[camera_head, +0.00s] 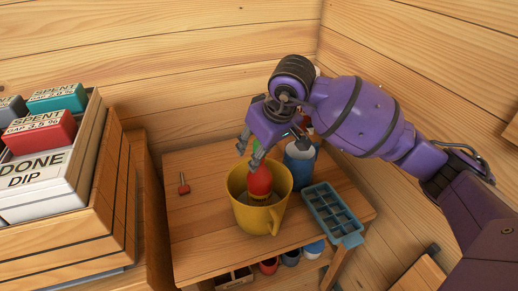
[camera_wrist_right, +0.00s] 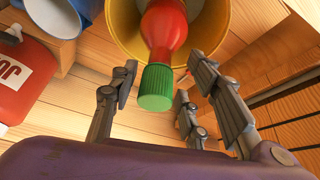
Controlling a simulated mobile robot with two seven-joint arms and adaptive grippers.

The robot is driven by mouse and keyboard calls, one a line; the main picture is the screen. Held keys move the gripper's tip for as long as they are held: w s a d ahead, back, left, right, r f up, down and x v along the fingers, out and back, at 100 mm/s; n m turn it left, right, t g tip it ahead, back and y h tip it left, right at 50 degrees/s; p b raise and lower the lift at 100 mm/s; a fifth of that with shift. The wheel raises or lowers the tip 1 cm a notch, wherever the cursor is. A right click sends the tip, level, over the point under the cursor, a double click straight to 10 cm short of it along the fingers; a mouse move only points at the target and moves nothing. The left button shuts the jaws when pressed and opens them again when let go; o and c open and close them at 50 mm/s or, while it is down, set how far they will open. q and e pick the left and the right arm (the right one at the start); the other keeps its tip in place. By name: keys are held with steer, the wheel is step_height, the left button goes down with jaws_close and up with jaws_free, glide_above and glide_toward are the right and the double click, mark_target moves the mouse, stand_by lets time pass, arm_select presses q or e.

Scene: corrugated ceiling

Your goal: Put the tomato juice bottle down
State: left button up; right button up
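A red bottle with a green cap (camera_wrist_right: 165,30) stands inside a yellow mug (camera_wrist_right: 215,25). My right gripper (camera_head: 268,148) is above the mug. In the right wrist view its fingers (camera_wrist_right: 160,80) are spread on both sides of the green cap, with visible gaps. A red container with a white label reading "JU" (camera_wrist_right: 22,75) is partly cut off at the left; I cannot tell which one is the tomato juice. My left gripper is out of view.
A blue container (camera_head: 299,162) stands right of the mug, and a blue compartment tray (camera_head: 332,213) lies on the table's right. A small red-handled tool (camera_head: 183,184) lies left. A wooden crate (camera_head: 60,232) stands further left.

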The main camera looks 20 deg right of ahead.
steer(key=shift+r, duration=0.4)
steer(key=v, duration=1.1)
steer(key=shift+r, duration=0.2)
steer(key=shift+s, duration=0.1)
